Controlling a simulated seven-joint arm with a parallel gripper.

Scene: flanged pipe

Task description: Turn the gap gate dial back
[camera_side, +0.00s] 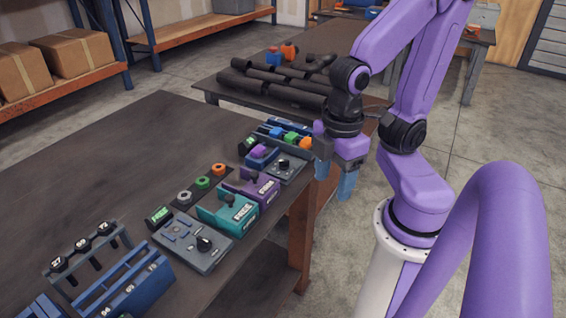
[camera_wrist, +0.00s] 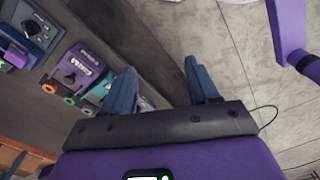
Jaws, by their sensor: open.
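Several units with black dials stand along the table edge in the side view. A small grey panel carries a dial (camera_side: 284,164) at the far end, and a larger grey panel carries another dial (camera_side: 204,243) nearer the camera. Between them are a purple box (camera_side: 262,190) and a teal box (camera_side: 232,214), each with a black knob. I cannot tell which is the gap gate dial. My gripper (camera_side: 335,173) is open and empty, pointing down just beyond the table edge, right of the far panel and apart from it. The wrist view shows its fingers spread (camera_wrist: 160,72).
Blue racks (camera_side: 125,285) stand at the near left of the dark table (camera_side: 130,140). Orange, green and blue pieces (camera_side: 290,138) sit at its far end. A second table behind holds black pipes (camera_side: 285,88). Bare floor (camera_wrist: 245,60) lies below my gripper's right side.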

